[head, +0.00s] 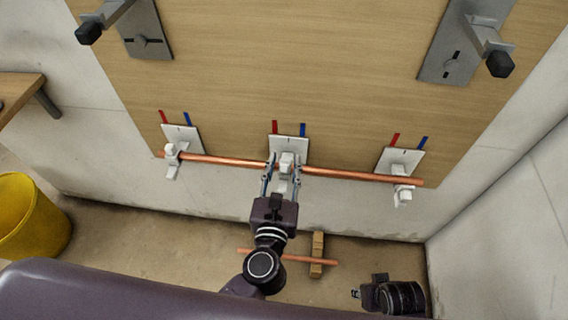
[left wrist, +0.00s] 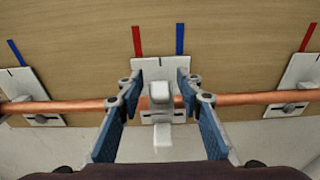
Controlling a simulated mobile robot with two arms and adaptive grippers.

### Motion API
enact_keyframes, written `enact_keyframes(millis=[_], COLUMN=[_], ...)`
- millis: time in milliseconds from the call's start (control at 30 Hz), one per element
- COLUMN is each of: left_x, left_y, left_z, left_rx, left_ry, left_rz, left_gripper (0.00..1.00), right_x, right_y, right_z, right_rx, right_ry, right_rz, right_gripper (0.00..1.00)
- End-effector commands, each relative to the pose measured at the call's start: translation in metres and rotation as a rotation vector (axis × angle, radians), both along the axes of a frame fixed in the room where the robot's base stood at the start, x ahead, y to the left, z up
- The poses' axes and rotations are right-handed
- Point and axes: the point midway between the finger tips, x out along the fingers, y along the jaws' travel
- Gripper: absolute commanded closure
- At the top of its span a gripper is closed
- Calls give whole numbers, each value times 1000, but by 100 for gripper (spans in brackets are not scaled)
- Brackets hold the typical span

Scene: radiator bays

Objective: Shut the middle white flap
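The middle white bracket has a flat plate against the wooden board, which shows in the left wrist view (left wrist: 152,68). Its white flap (head: 287,160) has a blocky knob, which also shows in the left wrist view (left wrist: 160,94), and a white tab (left wrist: 162,136) sticks out below the pipe. I cannot tell how far the flap stands open. A copper pipe (head: 340,175) runs across all the brackets. My left gripper (head: 283,165) is open, its blue-padded fingers one on each side of the flap, with gaps visible in the left wrist view. My right gripper (head: 362,293) is low at the right, its fingers unclear.
Similar white brackets stand at the left (head: 182,138) and right (head: 400,160). Grey metal brackets (head: 455,55) jut from the board above. A yellow bin (head: 30,215) stands at the left. A wooden block (head: 318,250) and another copper pipe (head: 250,252) lie on the floor.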

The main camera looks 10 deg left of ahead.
Motion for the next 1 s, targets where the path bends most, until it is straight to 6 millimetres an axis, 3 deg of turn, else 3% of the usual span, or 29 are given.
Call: enact_keyframes(millis=[267, 700, 1000], left_x=[-13, -97, -119], left_y=[0, 0, 0], left_z=[-1, 8, 12], left_rx=[0, 0, 0], left_ry=[4, 4, 0], left_rz=[-1, -2, 0], left_gripper=[67, 67, 67], right_x=[0, 0, 0], right_y=[0, 0, 0], right_z=[0, 0, 0], right_rx=[0, 0, 0], right_ry=[1, 1, 1], right_rz=[-1, 0, 0], right_gripper=[65, 65, 65])
